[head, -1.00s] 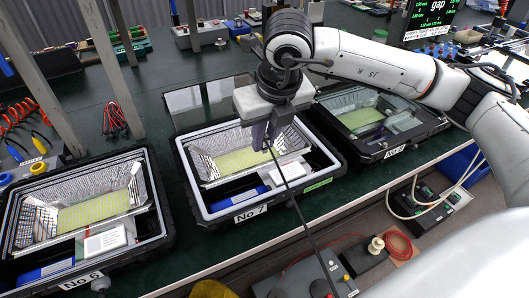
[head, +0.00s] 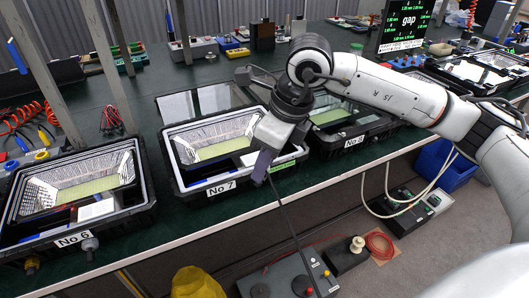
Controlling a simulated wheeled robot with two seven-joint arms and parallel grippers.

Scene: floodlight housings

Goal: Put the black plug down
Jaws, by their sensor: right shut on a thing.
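My right gripper (head: 262,166) points down at the front right corner of the floodlight housing No 7 (head: 178,187), by its front rim. Its dark fingers are shut on the black plug, which they mostly hide. A black cable (head: 291,226) hangs from the fingers and runs down past the table edge toward a grey control box (head: 283,275) below. I cannot tell whether the plug touches the housing. My left gripper is not in view.
Housing No 6 (head: 148,212) stands to the left and housing No 8 (head: 398,119) to the right, partly behind my arm. A yellow object (head: 197,283) is low in front. A green strip of table (head: 225,213) runs along the front edge.

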